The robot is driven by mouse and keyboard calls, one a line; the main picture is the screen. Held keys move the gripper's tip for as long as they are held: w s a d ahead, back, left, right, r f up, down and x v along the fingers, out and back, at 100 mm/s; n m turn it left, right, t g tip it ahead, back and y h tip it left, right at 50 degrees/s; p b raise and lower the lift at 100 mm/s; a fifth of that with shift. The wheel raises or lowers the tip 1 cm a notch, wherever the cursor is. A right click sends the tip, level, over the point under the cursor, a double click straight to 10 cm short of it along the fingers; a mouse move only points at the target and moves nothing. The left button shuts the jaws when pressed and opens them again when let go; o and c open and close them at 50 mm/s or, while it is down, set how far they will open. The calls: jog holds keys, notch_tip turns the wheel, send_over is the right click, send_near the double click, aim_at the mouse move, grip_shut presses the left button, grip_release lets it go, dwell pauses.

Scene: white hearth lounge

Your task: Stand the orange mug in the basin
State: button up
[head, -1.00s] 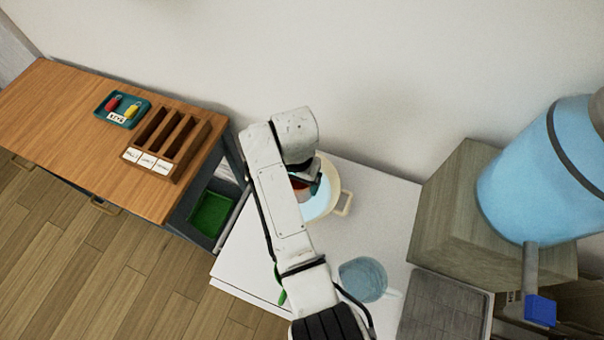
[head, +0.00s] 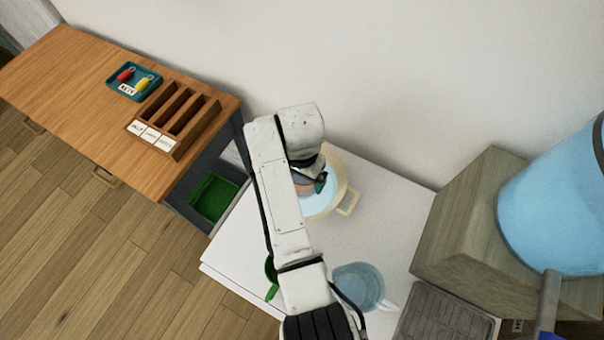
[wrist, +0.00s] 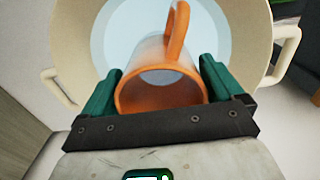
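The orange mug (wrist: 160,92) is between the green fingers of my gripper (wrist: 161,70) in the wrist view, its mouth toward the camera and its handle at the top. The fingers press on both its sides. The cream two-handled basin (wrist: 66,62) lies beyond the mug, with a pale blue inside. In the head view my gripper (head: 314,181) is over the basin (head: 347,190), and only a small part of the mug (head: 303,190) shows beside it. I cannot tell whether the mug touches the basin's bottom.
A clear jug (head: 358,286) and a grey ridged mat (head: 445,315) are at the front of the white counter (head: 395,215). A green object (head: 271,277) is partly behind my arm. A wooden block (head: 470,225) bears a large blue container (head: 555,205). A wooden desk (head: 70,100) stands left.

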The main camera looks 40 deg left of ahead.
jog(key=shift+o, duration=0.4)
jog(key=shift+r, duration=0.5)
notch_tip(320, 180, up, 11)
jog(key=shift+r, duration=0.15)
jog(key=shift+s, duration=0.1)
